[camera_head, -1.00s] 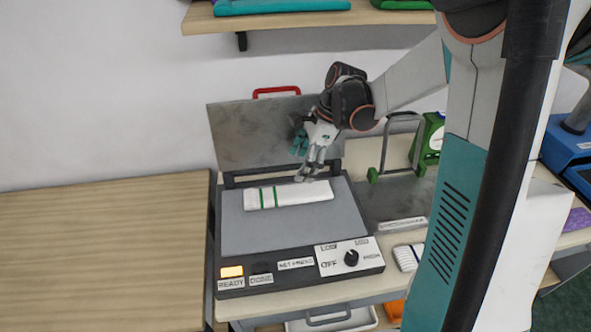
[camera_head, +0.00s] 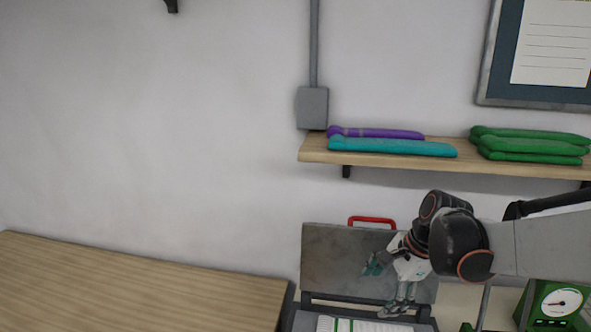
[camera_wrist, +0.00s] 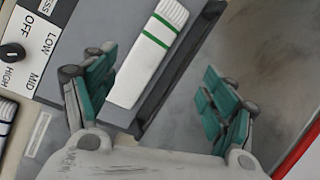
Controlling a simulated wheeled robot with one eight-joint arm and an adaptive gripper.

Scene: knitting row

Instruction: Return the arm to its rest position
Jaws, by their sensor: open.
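My gripper (camera_head: 384,288) is in front of the raised grey lid (camera_head: 335,262) of a press, above the press bed in the head view. Its teal-padded fingers are spread apart with nothing held. In the wrist view my gripper (camera_wrist: 160,80) shows one finger on each side, open. A white folded knit piece with green stripes (camera_wrist: 148,60) lies on the grey bed between the fingers in that picture, below them. The same white piece (camera_head: 345,325) is cut off by the bottom edge of the head view. My forearm reaches in from the right.
A red handle (camera_head: 372,221) tops the lid. A wall shelf (camera_head: 316,151) above holds purple, teal and green folded knits. A green dial scale (camera_head: 557,304) stands at the lower right. A bare wooden table (camera_head: 130,290) lies left. The press knob (camera_wrist: 12,53) shows in the wrist view.

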